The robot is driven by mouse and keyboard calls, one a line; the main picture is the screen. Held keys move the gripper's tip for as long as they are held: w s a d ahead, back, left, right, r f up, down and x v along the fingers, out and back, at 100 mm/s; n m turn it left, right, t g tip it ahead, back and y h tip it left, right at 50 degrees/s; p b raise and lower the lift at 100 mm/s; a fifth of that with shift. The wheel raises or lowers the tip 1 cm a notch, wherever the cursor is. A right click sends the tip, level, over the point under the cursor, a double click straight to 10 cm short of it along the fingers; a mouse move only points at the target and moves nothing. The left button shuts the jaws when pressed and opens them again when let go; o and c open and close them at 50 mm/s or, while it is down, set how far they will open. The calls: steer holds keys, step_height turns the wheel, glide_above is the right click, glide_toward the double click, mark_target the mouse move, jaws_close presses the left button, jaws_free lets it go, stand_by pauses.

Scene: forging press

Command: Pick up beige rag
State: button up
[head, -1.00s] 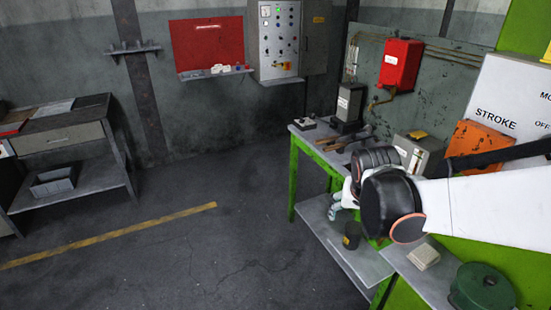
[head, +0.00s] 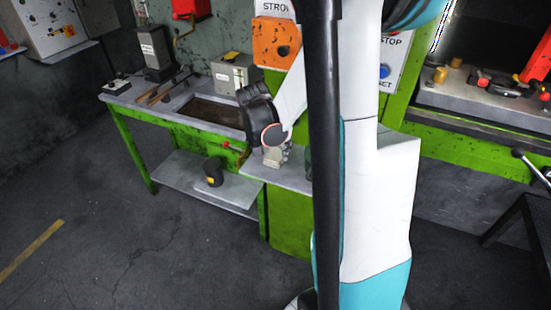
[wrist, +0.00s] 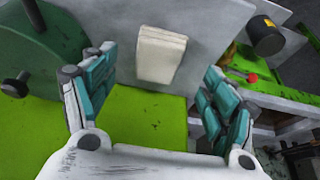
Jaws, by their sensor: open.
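The beige rag (wrist: 161,55) is a folded, flat, roughly rectangular pad. In the wrist view it lies on a grey shelf top at upper centre. My gripper (wrist: 159,66) is open, with its two teal-padded fingers on either side of the rag in the picture. Nothing is held between them. In the head view my gripper (head: 275,157) points down over the small grey shelf (head: 293,180) beside the green bench. The rag cannot be told apart from the gripper there.
A dark green round pot (wrist: 38,55) stands left of the rag. A black cup (head: 213,172) with a yellow mark is on the bench's lower shelf. The green workbench (head: 128,99) carries tools and a grey box (head: 234,76). Floor at left is clear.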

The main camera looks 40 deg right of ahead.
mark_target(275, 155)
steer(key=shift+b+x, duration=1.15)
steer(key=shift+x, duration=1.75)
steer(key=shift+d+r, duration=0.1)
steer(key=shift+r, duration=0.05)
steer(key=c, duration=1.1)
